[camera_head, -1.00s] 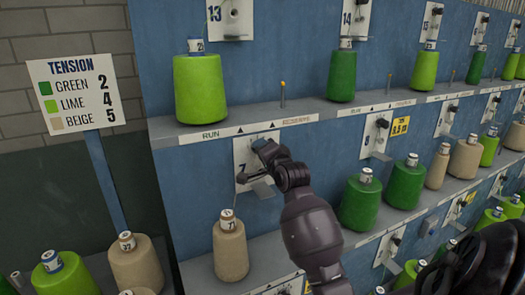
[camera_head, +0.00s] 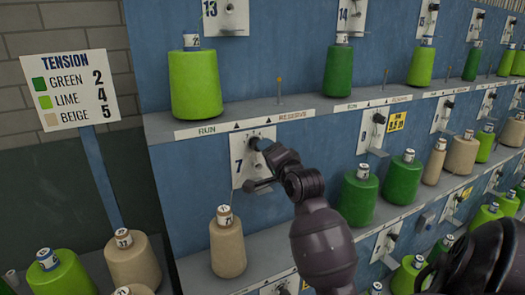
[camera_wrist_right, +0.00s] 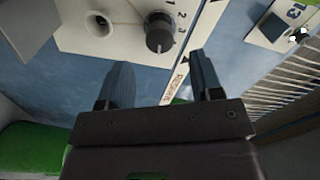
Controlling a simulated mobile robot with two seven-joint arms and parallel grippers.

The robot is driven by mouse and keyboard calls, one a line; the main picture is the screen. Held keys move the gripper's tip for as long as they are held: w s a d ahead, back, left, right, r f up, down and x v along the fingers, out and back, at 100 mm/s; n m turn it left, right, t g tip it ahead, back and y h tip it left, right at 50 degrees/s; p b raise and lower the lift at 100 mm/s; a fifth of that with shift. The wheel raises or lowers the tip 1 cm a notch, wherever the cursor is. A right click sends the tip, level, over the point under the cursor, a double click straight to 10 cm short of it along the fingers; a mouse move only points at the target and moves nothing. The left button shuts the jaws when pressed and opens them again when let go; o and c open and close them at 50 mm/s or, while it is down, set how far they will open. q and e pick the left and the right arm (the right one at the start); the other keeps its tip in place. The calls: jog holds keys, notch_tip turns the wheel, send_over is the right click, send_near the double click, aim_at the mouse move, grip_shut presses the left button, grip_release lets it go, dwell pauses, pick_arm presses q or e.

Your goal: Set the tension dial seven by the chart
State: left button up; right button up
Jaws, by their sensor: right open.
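The chart (camera_head: 70,83) at the left reads green 2, lime 4, beige 5. Plate 7 (camera_head: 238,148) is on the blue rack above a beige cone (camera_head: 227,248) tagged 7. My right gripper (camera_head: 257,166) is in front of plate 7. In the right wrist view the gripper (camera_wrist_right: 160,63) is open and empty. A dark round dial (camera_wrist_right: 160,32) stands just beyond its fingertips, roughly between them and apart from them. Numbers 1, 2 and 3 show beside it; its pointer setting is unclear. My left gripper is not in view.
A shelf (camera_head: 230,126) marked RUN and RESERVE runs above plate 7, with a lime cone (camera_head: 195,84) and a thin upright pin (camera_head: 280,92). Plate 8 (camera_head: 372,135) and green cones (camera_head: 357,197) stand to the right. More cones (camera_head: 132,262) stand at lower left.

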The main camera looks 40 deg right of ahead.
jog(key=v, duration=0.4)
jog(key=shift+s+a, duration=0.1)
jog(key=shift+s, duration=0.15)
dwell(0.3)
jog(key=s+a+f+n+g+y, duration=0.1)
jog(key=a+f+n, duration=0.2)
jog(key=f, duration=0.4)
jog(key=s+a+f+n+g+y+b, duration=0.1)
jog(key=s+a+f+n, duration=0.15)
jog(key=f, duration=0.45)
jog(key=a+f+n+g+y, duration=0.1)
jog(key=a+f+n, duration=0.25)
jog(key=f, duration=0.35)
jog(key=s+a+f+n+g+y, duration=0.1)
jog(key=s+a+f+n, duration=0.3)
jog(key=f, duration=0.4)
jog(key=s+a+f+n+g+y+b, duration=0.1)
jog(key=s+a+f+n, duration=0.3)
jog(key=s+f, duration=0.5)
jog(key=a, duration=0.2)
jog(key=shift+s+a+n+g, duration=0.25)
jog(key=shift+a+n+g, duration=0.05)
jog(key=shift+n, duration=0.1)
